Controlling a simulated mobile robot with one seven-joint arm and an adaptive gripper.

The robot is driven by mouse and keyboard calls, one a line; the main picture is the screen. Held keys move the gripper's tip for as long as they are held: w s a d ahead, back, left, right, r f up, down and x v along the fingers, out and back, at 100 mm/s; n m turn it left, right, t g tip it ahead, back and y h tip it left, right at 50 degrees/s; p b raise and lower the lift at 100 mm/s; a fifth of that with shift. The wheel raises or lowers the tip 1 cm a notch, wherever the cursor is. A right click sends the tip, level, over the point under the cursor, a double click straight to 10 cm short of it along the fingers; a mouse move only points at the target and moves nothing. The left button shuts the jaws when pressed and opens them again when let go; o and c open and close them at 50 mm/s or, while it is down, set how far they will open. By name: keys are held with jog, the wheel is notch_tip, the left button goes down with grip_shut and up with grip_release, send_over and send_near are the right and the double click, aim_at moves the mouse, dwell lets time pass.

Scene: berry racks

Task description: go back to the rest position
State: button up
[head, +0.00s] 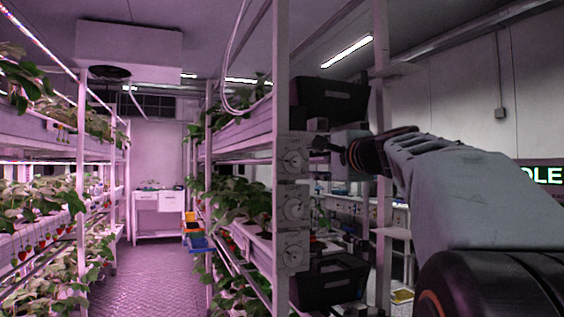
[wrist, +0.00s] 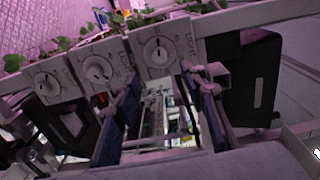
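My arm (head: 450,190) reaches in from the lower right of the head view. My gripper (head: 325,149) is at its end, beside the rack's end post in the picture, at about the height of the top dial. In the wrist view my gripper (wrist: 163,98) has its two blue-padded fingers spread well apart, with nothing held between them. Three white dial panels stand in a column on the post: top (head: 293,158), middle (head: 293,204) and bottom (head: 293,250). They also show beyond the fingers in the wrist view, the nearest-to-centre dial (wrist: 158,52) close to the fingertips.
Dark bins (head: 328,100) and (head: 328,282) sit on the rack end behind the post. A strawberry rack (head: 40,155) lines the left. The aisle floor (head: 155,270) between racks is clear. A white table (head: 160,200) stands at the far end, with coloured crates (head: 199,242) nearby.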

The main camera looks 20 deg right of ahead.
jog(key=shift+s, duration=0.65)
